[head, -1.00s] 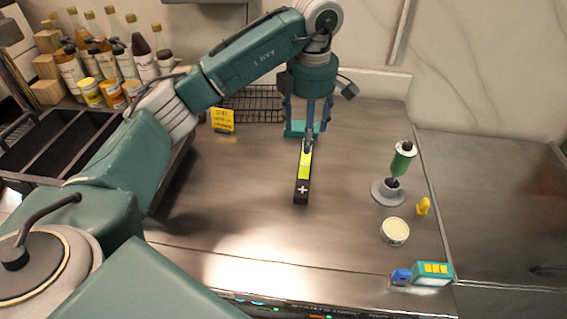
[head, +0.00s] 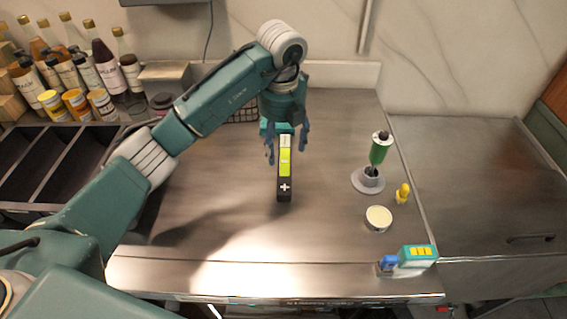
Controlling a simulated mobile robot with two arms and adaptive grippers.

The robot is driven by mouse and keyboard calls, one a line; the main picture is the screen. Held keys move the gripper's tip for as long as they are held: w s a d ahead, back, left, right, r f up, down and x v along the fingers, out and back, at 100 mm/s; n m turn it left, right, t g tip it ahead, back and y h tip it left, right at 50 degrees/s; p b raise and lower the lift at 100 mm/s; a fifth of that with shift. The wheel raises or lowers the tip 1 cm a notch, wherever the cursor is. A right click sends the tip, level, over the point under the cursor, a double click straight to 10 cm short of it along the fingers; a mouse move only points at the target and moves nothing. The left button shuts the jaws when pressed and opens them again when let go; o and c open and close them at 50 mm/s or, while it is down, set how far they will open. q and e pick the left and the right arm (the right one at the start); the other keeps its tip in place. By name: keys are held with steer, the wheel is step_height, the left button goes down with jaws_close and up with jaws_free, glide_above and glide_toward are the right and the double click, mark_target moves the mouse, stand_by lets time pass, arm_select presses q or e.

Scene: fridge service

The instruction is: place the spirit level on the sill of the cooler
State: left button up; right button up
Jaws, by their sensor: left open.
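The spirit level (head: 285,170) is a dark bar with a yellow-green middle and a white cross at its near end. It appears to lie on the steel worktop, pointing toward me. My left gripper (head: 286,158) is open at its far end, with one finger on each side of it. The fingers do not appear to grip it. The sill of the cooler cannot be made out for certain; a steel front edge (head: 240,298) runs along the bottom of the view. My right gripper is not in view.
At right stand a green-handled tool on a round grey base (head: 368,180), a small yellow item (head: 403,193), a white cup (head: 378,218) and a teal and yellow device (head: 415,257). Bottles (head: 105,65) and dark bins (head: 60,165) fill the left. The worktop centre is mostly clear.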

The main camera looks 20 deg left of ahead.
mark_target(282, 161)
arm_select(q)
step_height(282, 161, down, 5)
steer(key=shift+s+r+p, duration=0.1)
steer(key=shift+p, duration=1.1)
steer(key=shift+a+f, duration=0.1)
steer(key=shift+f, duration=0.45)
steer(key=c, duration=1.5)
steer(key=shift+r, duration=0.1)
steer(key=shift+c, duration=0.2)
steer(key=shift+r, duration=0.1)
